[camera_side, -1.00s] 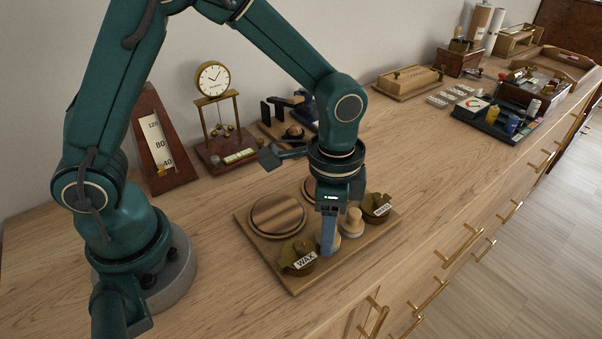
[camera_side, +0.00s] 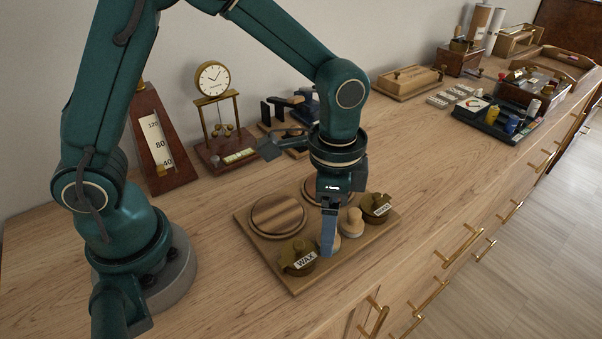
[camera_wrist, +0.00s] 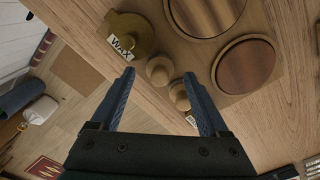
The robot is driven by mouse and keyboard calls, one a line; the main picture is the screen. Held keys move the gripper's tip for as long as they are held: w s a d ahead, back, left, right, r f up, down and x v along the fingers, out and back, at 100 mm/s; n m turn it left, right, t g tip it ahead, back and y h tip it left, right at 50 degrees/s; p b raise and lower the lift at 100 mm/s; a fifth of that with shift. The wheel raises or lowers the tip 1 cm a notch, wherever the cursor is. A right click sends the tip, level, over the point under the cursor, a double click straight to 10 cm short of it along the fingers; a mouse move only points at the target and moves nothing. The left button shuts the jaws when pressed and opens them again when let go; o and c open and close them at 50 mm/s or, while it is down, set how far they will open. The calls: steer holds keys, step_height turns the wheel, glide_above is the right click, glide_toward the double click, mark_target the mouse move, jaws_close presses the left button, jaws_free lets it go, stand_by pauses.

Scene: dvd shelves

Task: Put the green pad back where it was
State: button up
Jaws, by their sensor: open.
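A wooden board (camera_side: 288,284) on the counter holds two round-knobbed wooden pieces, one (camera_side: 353,221) beside the other (camera_side: 338,243). They also show in the wrist view, the nearer knob (camera_wrist: 160,70) and the other knob (camera_wrist: 180,95). I see no green face on either, so I cannot tell which is the green pad; their undersides are hidden. My gripper (camera_side: 328,250) is over the board's front part, beside the WAX tin (camera_side: 298,258). In the wrist view my gripper (camera_wrist: 160,77) is open, with the knobs seen between its fingers and nothing clearly held.
The board also carries two dark round wooden discs (camera_side: 278,215) and a second labelled tin (camera_side: 376,207). A clock (camera_side: 213,80) and a wedge-shaped gauge (camera_side: 160,145) stand behind. The counter is clear to the right of the board, up to a tray of bottles (camera_side: 490,128).

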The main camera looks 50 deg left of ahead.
step_height(320, 180, up, 10)
steer(key=f, duration=0.1)
steer(key=s+a+r+n+t, duration=0.2)
steer(key=s+a+n+t, duration=0.3)
steer(key=s+a+n, duration=0.3)
steer(key=shift+s+a+r+n+t, duration=0.25)
steer(key=shift+s+a+n, duration=0.2)
steer(key=shift+s, duration=0.3)
steer(key=shift+c, duration=0.2)
